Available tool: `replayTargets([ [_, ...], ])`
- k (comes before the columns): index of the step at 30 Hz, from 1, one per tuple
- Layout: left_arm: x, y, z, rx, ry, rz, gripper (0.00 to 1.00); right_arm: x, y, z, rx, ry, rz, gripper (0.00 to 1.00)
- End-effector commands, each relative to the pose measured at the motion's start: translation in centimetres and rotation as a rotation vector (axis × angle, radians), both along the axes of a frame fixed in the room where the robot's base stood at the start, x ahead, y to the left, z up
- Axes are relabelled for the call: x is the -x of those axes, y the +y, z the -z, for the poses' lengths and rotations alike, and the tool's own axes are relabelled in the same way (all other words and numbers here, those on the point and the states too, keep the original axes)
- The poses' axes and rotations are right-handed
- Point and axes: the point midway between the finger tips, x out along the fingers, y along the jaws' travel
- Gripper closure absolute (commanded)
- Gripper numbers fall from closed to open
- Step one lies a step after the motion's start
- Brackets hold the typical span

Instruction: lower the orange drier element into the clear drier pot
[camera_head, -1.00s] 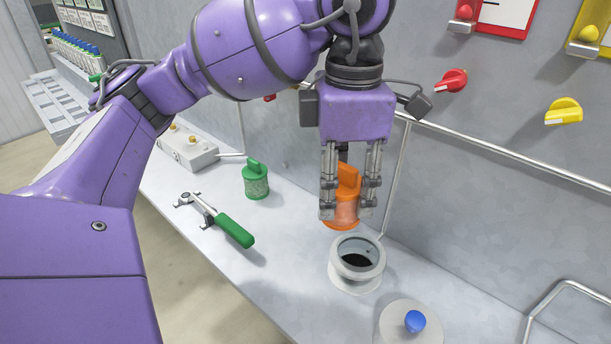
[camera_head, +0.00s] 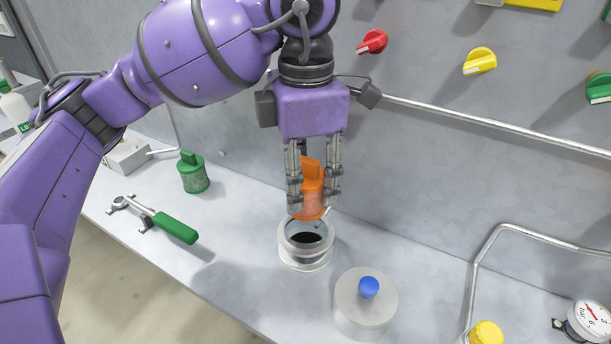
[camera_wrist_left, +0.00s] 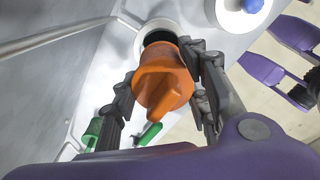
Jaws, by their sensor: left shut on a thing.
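My left gripper (camera_head: 314,198) is shut on the orange drier element (camera_head: 311,187), holding it by its sides with the ridged grip upward. The clear drier pot (camera_head: 305,255) stands on the bench just below, with its round dark mouth open. The element's lower end is at or just above the pot's far rim in the head view; the exact gap cannot be told. In the left wrist view the orange element (camera_wrist_left: 163,85) sits between the fingers and covers part of the pot's mouth (camera_wrist_left: 160,35). My right gripper is not seen in the head view.
A round lid with a blue knob (camera_head: 369,288) lies right of the pot. A green element (camera_head: 193,173) and a green-handled lever (camera_head: 172,226) are to the left. A pipe (camera_head: 470,270) and gauge (camera_head: 588,322) stand at right. A wall rail runs behind.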

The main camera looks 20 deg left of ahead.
Motion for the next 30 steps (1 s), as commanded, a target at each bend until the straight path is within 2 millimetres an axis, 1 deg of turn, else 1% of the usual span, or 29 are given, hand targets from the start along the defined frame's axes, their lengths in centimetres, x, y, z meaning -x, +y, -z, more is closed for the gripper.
replayTargets([
  [10, 0.0, 0.0, 0.4, 0.0, 0.001, 0.0, 0.87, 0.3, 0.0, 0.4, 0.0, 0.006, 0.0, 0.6],
  [30, 0.0, 0.0, 3.8, 0.0, 0.001, 0.0, 0.87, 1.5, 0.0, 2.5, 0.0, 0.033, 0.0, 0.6],
])
